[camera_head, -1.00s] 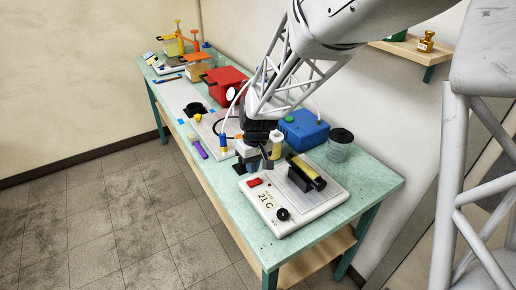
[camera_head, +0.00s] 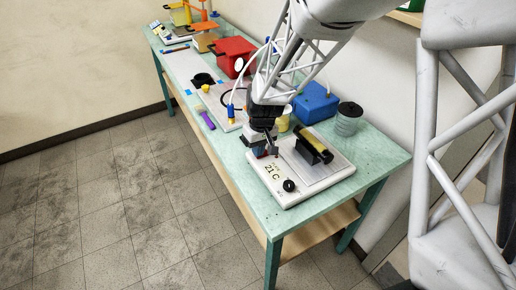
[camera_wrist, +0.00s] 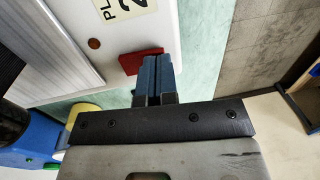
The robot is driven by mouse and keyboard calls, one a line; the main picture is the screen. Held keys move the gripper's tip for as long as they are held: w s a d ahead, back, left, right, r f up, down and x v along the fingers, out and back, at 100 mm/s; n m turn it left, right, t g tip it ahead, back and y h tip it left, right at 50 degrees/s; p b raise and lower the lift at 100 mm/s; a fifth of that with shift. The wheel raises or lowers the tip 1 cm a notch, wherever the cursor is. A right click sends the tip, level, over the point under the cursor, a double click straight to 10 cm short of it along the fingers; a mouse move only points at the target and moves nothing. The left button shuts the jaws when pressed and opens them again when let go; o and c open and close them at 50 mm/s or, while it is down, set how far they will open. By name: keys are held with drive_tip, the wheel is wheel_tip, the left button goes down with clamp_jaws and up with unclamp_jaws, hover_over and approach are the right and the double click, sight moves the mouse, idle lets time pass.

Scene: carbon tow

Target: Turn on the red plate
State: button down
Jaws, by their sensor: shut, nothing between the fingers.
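A white hot plate unit (camera_head: 295,199) lies at the near end of the bench, with a "21 C" display (camera_head: 273,170) and a black knob (camera_head: 289,185). Its red switch (camera_wrist: 131,62) shows beside my fingertips in the wrist view; in the head view my gripper mostly hides it. My gripper (camera_head: 272,152) points down at that corner of the unit. Its blue fingers (camera_wrist: 157,65) are together and empty, right beside the switch. I cannot tell whether they touch it. A small dark red dot (camera_wrist: 94,43) is on the white face.
A black holder with a yellow roll (camera_head: 313,147) stands on the unit. A lidded jar (camera_head: 348,119), a blue box (camera_head: 315,104) and a yellow spool (camera_head: 284,120) stand behind. A red box (camera_head: 235,54) is farther along. The bench's front edge is close.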

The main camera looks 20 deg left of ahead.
drive_tip(key=shift+f, duration=0.15)
drive_tip(key=shift+w+d, duration=0.1)
drive_tip(key=shift+w+d+r, duration=0.35)
idle(0.3)
drive_tip(key=shift+r, duration=0.1)
idle(0.4)
wheel_tip(320, 180, up, 14)
drive_tip(key=s+a, duration=0.1)
idle(0.6)
idle(0.4)
